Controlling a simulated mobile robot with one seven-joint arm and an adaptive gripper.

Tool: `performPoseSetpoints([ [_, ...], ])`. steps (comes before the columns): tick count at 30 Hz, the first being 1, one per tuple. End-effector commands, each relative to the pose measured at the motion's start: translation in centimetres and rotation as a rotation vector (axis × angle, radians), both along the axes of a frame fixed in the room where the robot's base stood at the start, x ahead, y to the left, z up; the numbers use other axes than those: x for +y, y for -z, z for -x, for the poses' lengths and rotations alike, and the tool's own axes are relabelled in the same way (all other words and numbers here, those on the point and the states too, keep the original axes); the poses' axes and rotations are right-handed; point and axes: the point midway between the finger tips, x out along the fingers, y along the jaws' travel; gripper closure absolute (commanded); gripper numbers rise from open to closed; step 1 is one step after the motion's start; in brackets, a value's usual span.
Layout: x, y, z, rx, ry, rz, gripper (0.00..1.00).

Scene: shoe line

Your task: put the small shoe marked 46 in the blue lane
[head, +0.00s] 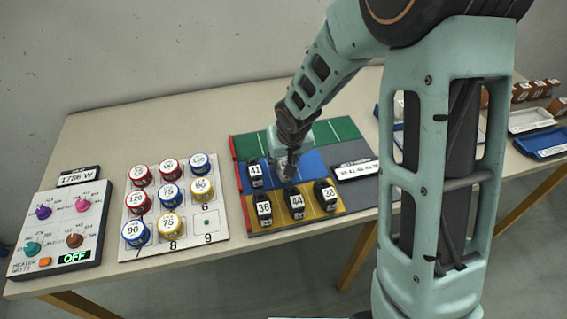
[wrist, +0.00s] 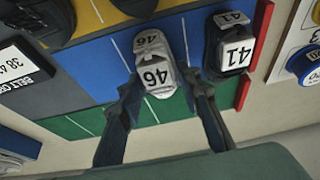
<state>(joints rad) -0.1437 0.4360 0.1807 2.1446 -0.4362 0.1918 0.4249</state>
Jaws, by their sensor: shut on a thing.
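The small light grey shoe marked 46 (wrist: 152,62) is between the fingers of my gripper (wrist: 164,88) in the wrist view. It appears over the blue lane (wrist: 96,66), beside the dark shoe marked 41 (wrist: 230,45); I cannot tell whether its sole touches the lane. In the head view my gripper (head: 287,168) is low over the blue lane (head: 311,161), to the right of shoe 41 (head: 256,174), and mostly hides shoe 46.
Dark shoes marked 36 (head: 264,208), 44 (head: 296,203) and a third (head: 326,196) stand in the yellow lane. The green lane (head: 335,130) looks empty. A belt order sign (head: 355,169) lies right. A board of numbered cans (head: 190,240) and a heater panel (head: 60,235) stand left.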

Motion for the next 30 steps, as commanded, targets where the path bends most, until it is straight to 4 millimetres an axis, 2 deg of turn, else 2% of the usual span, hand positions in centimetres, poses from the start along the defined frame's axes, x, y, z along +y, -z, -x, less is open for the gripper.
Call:
performPoseSetpoints([
  [9, 0.0, 0.3, 0.0, -0.001, 0.001, -0.001, 0.93],
  [10, 0.0, 0.3, 0.0, -0.001, 0.001, -0.001, 0.67],
  [15, 0.0, 0.2, 0.0, -0.001, 0.001, -0.001, 0.51],
  [25, 0.0, -0.1, 0.0, -0.001, 0.001, -0.001, 0.51],
  [30, -0.3, -2.0, 0.5, -0.004, 0.004, -0.002, 0.51],
])
